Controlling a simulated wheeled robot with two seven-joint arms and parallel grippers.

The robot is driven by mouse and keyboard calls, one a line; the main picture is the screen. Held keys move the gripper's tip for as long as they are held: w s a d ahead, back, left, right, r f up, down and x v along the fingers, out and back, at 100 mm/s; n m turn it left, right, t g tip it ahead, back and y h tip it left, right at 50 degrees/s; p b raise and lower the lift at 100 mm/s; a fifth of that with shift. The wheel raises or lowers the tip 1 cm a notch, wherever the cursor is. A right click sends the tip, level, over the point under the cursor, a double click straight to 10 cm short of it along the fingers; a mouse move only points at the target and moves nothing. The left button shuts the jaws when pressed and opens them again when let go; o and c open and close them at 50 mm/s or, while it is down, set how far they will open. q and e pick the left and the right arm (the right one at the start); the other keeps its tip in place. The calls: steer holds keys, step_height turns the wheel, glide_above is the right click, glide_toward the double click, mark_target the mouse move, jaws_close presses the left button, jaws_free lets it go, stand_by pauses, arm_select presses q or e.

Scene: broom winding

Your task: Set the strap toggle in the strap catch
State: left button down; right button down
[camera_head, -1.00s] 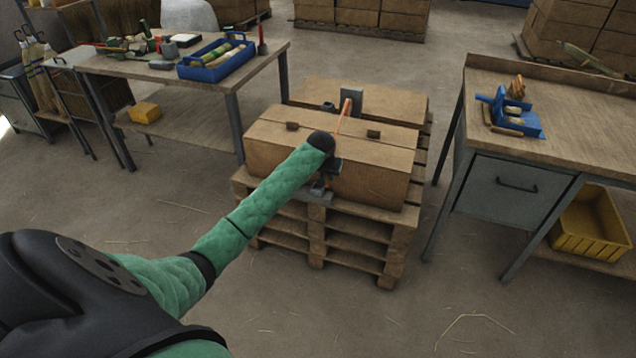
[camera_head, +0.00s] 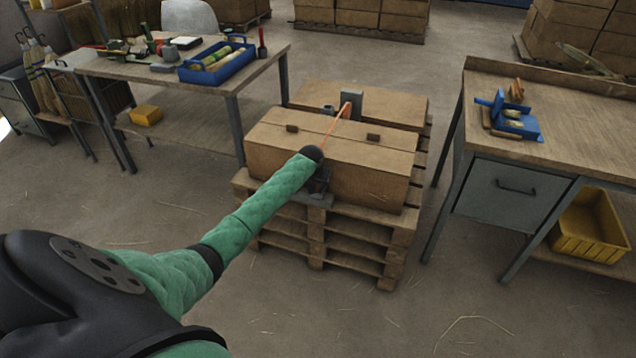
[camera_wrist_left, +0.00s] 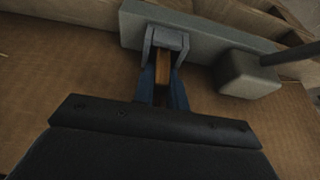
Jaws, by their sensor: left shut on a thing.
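My left gripper (camera_head: 319,184) is at the near side of the long front carton (camera_head: 290,160), above the pallet's front edge. An orange strap (camera_head: 335,128) runs from a grey upright plate (camera_head: 351,98) behind that carton, over its top, toward the gripper. In the left wrist view the gripper (camera_wrist_left: 165,45) is shut on the strap's end; a light grey piece, seemingly the toggle (camera_wrist_left: 168,38), shows at the fingertips. A grey bar with a block, seemingly the strap catch (camera_wrist_left: 205,45), lies directly beyond; whether they touch I cannot tell. My right gripper is out of view.
The cartons stand on a wooden pallet (camera_head: 355,238). A workbench (camera_head: 140,72) with a blue tray (camera_head: 218,62) is at left. Another bench (camera_head: 590,130) with a drawer and a yellow bin (camera_head: 590,228) is at right. The floor in front is clear.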

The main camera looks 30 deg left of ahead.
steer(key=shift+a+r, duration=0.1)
arm_select(q)
steer(key=c, duration=1.4)
jaws_free()
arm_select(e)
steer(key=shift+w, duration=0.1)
arm_select(q)
steer(key=shift+r, duration=0.1)
steer(key=v, duration=1.2)
steer(key=shift+b, duration=0.35)
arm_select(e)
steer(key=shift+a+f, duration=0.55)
arm_select(q)
steer(key=shift+s+d, duration=0.1)
steer(key=shift+s, duration=0.05)
